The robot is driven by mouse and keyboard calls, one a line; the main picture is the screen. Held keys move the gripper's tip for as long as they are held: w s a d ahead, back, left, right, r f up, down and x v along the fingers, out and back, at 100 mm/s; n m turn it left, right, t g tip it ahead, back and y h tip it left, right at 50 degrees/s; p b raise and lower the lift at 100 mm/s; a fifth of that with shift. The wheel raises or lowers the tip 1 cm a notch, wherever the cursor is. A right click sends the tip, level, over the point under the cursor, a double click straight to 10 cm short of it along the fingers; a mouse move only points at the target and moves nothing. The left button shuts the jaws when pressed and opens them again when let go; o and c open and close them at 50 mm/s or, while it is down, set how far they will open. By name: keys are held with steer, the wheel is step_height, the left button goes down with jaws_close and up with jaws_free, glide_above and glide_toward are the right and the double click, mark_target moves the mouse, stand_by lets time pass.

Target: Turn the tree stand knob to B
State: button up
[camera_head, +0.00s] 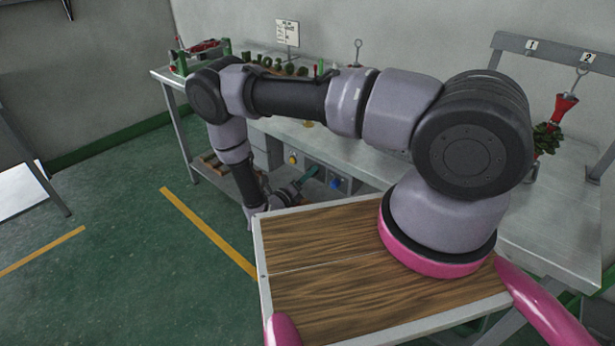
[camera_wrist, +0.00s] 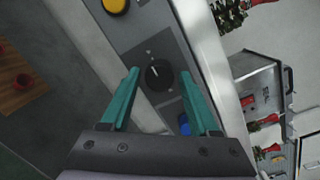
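A round black knob (camera_wrist: 160,76) with a short pale pointer line sits on a grey control panel (camera_wrist: 140,37) in the wrist view. The pointer tilts toward the upper left of that picture. Small marks lie around the knob, but I cannot read their letters. My gripper (camera_wrist: 159,73) is open, with its two teal fingertips on either side of the knob and a visible gap to each. I cannot tell how far the tips are from the panel. In the head view my gripper (camera_head: 305,181) is at the panel front under the bench, and the knob is hidden.
A yellow button (camera_wrist: 115,5) and a blue button (camera_wrist: 185,122) flank the knob on the panel. The metal bench top (camera_head: 345,147) overhangs nearby. A red-and-green wax tree (camera_head: 549,130) hangs from a stand at the right. Green floor (camera_head: 130,250) is open at the left.

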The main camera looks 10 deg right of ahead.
jaws_close()
steer(key=shift+m, duration=0.3)
steer(key=shift+w+a+f+n+g+h, duration=0.1)
steer(key=shift+n+g+h, duration=0.35)
steer(key=shift+n, duration=5.3)
steer(key=shift+s+r+n+g+h, duration=0.1)
steer(key=shift+n+g+h, duration=0.35)
steer(key=shift+n, duration=5.25)
steer(key=shift+w+a+f+n+g+h, duration=0.15)
steer(key=shift+n+g, duration=0.45)
steer(key=shift+n, duration=5.15)
steer(key=shift+d, duration=0.1)
